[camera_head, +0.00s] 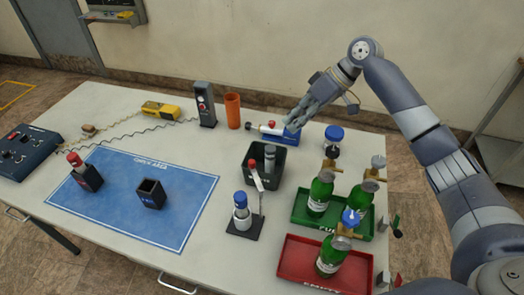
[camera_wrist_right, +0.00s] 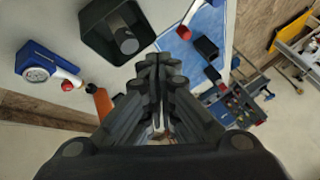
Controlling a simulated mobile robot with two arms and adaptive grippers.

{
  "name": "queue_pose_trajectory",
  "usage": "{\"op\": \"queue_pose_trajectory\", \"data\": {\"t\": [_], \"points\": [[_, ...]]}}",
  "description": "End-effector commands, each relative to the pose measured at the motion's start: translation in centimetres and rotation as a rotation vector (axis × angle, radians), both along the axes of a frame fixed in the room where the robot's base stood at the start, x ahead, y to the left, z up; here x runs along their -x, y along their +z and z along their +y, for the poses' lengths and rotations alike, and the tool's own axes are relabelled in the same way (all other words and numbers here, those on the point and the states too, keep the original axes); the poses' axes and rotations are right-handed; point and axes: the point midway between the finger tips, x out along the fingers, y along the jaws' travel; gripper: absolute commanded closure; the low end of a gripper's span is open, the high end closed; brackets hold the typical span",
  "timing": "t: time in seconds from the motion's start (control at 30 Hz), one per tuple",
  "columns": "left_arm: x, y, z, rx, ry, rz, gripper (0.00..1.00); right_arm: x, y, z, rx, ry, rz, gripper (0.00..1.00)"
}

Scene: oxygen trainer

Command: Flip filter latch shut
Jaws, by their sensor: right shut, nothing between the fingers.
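The filter (camera_head: 241,213) is a white bottle with a blue cap, upright on a dark base plate near the table's middle front. Beside it a thin post carries a white lever with a red tip, which I take as the latch (camera_head: 257,180). The lever stands raised and tilted, its red end up by the dark bin. A red-tipped white lever, likely the same latch, shows in the right wrist view (camera_wrist_right: 187,24). My right gripper (camera_head: 291,122) is shut and empty, above the blue gauge device at the back, well apart from the latch. My left gripper is not in view.
The dark bin (camera_head: 249,177) holds a grey cylinder. The blue gauge device (camera_head: 292,136) and orange cup (camera_head: 232,109) stand behind. Green bottles stand in green (camera_head: 300,213) and red (camera_head: 290,267) trays at right. The blue mat (camera_head: 115,215) has free room.

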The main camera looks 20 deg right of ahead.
Motion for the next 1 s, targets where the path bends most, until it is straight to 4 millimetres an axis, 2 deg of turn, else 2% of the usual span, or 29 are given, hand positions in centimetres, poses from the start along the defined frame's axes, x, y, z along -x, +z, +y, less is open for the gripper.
{"op": "queue_pose_trajectory", "data": {"t": [0.03, 0.17, 0.57, 0.77, 1.0], "points": [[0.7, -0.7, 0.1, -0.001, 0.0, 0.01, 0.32, 0.0, -0.7, 0.0, -0.001, 0.0, -0.001, 1.0], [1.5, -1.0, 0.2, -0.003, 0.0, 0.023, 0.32, 0.0, -0.8, 0.0, 0.0, -0.001, -0.001, 1.0], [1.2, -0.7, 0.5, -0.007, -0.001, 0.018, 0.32, 0.0, -1.0, 0.2, 0.0, 0.0, 0.001, 1.0], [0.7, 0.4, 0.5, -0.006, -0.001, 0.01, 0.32, -0.4, -3.0, 1.8, 0.0, 0.001, 0.003, 1.0], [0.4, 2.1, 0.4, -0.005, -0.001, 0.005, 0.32, -1.2, -7.1, 4.9, -0.001, 0.001, 0.004, 1.0]]}}
